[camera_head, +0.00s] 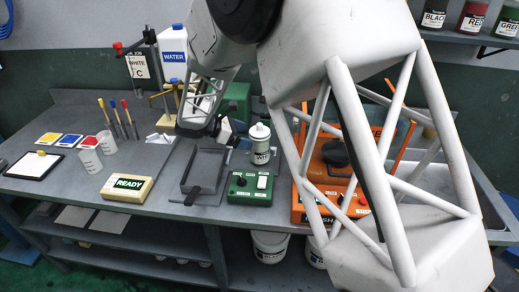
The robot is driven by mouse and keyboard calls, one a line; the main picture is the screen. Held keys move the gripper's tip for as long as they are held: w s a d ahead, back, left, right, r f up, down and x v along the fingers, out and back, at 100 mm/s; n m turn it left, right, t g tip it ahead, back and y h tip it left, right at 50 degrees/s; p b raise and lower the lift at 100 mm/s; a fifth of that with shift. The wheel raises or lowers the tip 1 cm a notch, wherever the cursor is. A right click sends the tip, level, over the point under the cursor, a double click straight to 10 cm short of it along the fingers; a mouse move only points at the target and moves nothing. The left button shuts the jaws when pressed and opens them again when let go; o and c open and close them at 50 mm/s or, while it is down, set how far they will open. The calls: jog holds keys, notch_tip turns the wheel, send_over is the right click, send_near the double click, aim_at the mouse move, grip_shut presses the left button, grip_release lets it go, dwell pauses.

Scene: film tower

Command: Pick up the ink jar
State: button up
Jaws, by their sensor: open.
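A white jar (260,149) with a pale lid and a dark-lettered label, only partly readable, stands upright on the bench behind the green switch box. It is the nearest jar to my gripper. My gripper (222,131) is small in the view, to the left of this jar and above the dark tray. It is open, and I see nothing held in it. A gap shows between it and the jar. More labelled ink jars, black (434,16), red (472,17) and green (507,24), stand on the shelf at the upper right.
An orange machine (298,206) stands to the right, partly behind my arm. A white WATER container (173,48) stands at the back.

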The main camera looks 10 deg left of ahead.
aim_at(256, 138)
jog(key=shift+d, duration=0.1)
jog(key=shift+x, duration=2.55)
jog(key=shift+c, duration=0.2)
jog(key=c, duration=1.2)
jog(key=shift+r, duration=5.05)
jog(key=shift+f, duration=0.1)
